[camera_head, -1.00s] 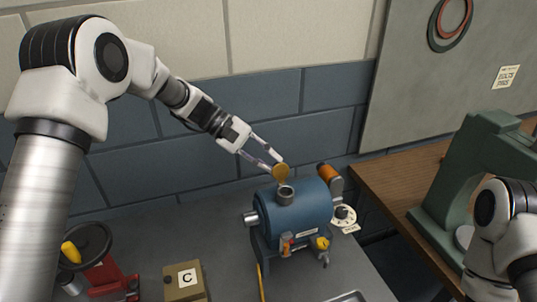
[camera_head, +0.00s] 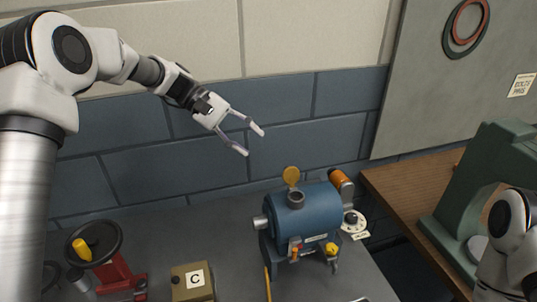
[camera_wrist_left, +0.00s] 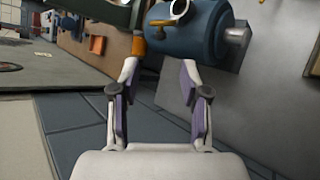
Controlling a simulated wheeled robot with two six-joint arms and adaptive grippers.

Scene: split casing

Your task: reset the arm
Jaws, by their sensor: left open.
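My left gripper (camera_head: 252,142) is in the air above and to the left of the blue cylindrical casing (camera_head: 303,211) in the head view. Its two fingers are spread and nothing is between them. The casing stands on the grey bench, with a yellow round cap (camera_head: 291,176) tilted up behind its short top opening (camera_head: 296,198). In the left wrist view (camera_wrist_left: 157,95) the open fingers show with the blue casing (camera_wrist_left: 195,38) beyond them. Only part of my right arm shows at the lower right; its gripper is out of the picture.
A green machine (camera_head: 465,190) stands on the wooden table (camera_head: 400,190) at the right. The wall is close behind.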

